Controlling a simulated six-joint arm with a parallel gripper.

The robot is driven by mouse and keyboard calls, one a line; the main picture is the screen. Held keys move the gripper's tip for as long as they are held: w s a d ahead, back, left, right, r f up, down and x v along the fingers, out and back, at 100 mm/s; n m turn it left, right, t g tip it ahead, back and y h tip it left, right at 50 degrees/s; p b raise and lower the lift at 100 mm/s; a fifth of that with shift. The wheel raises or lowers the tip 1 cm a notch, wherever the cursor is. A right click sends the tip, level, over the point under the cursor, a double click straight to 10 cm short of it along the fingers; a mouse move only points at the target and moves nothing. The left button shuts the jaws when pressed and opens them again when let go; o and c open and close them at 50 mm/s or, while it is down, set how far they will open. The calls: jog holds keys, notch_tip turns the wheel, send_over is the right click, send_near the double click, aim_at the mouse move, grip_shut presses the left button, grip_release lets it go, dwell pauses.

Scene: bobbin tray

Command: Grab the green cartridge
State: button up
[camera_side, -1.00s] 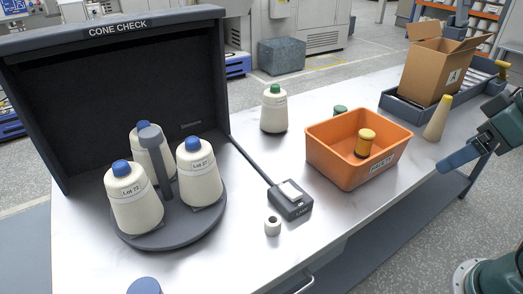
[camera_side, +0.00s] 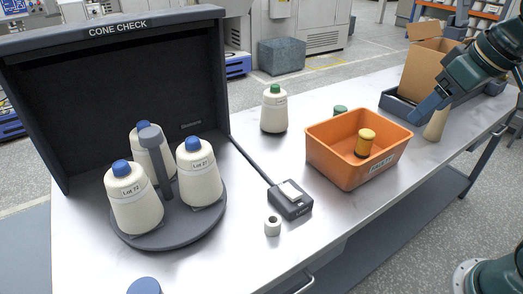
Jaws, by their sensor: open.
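A small green-topped piece (camera_side: 340,110), which looks like the green cartridge, stands behind the orange bin (camera_side: 345,170); the bin's back wall hides its lower part. A cream yarn cone with a green tip (camera_side: 274,112) stands upright on the table to its left. My gripper (camera_side: 420,114) is open and empty, at upper right, above the table and to the right of the orange bin. It is apart from the green piece, and only its blue-grey fingers show clearly.
A yellow-capped cartridge (camera_side: 365,142) is in the orange bin. A cream cone (camera_side: 436,124) and a cardboard box (camera_side: 424,62) are near my gripper. Cones with blue tips stand on the turntable (camera_side: 170,236) at left.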

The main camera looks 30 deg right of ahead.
jog(key=w+d+r, duration=0.1)
jog(key=w+d, duration=0.3)
jog(key=w, duration=0.7)
send_over(343, 109)
jog(key=s, duration=0.4)
notch_tip(343, 109, down, 15)
jog(key=shift+f+g, duration=0.1)
jog(key=shift+g, duration=0.3)
jog(key=shift+f, duration=0.1)
jog(key=shift+x, duration=4.2)
jog(key=shift+x, duration=2.6)
